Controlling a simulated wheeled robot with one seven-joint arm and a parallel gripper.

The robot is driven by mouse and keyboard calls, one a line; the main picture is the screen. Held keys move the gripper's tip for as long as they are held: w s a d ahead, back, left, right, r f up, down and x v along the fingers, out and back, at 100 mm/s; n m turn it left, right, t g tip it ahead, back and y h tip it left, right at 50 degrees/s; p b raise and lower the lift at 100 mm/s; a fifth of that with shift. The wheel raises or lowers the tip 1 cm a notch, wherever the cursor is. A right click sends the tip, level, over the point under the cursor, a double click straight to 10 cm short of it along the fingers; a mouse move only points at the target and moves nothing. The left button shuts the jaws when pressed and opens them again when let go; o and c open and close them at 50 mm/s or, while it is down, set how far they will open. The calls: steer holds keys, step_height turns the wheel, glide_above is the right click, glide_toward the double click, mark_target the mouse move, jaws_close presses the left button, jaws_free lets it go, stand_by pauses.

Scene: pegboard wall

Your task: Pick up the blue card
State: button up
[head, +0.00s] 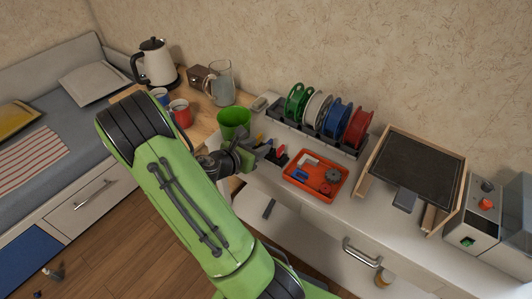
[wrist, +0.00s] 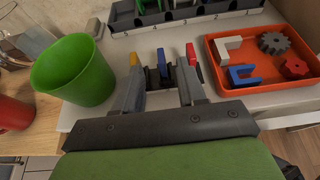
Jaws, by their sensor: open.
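The blue card (wrist: 161,62) stands upright in a small dark holder (wrist: 160,78) on the white counter, between a yellow card (wrist: 134,60) and a red card (wrist: 191,54). In the head view the blue card (head: 270,143) is small and partly hidden near my arm's end. My gripper (wrist: 161,80) is open and empty, its two fingers pointing toward the holder. In the wrist view the blue card shows in the gap between the fingers. I cannot tell how far the fingertips are from it. My gripper also shows in the head view (head: 258,149).
A green cup (wrist: 74,70) stands close on the left. An orange tray (head: 316,189) with small parts lies to the right. A rack of coloured spools (head: 322,128) stands behind. A glass jug (head: 221,84) and kettle (head: 157,64) are farther left.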

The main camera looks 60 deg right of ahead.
mark_target(272, 141)
steer(key=x, duration=0.3)
steer(key=b+x, duration=0.1)
steer(key=x, duration=0.2)
steer(key=b+x, duration=0.1)
steer(key=x, duration=0.2)
steer(key=shift+a+f, duration=0.1)
steer(key=shift+f, duration=0.15)
steer(key=shift+a+r, duration=0.1)
jaws_close()
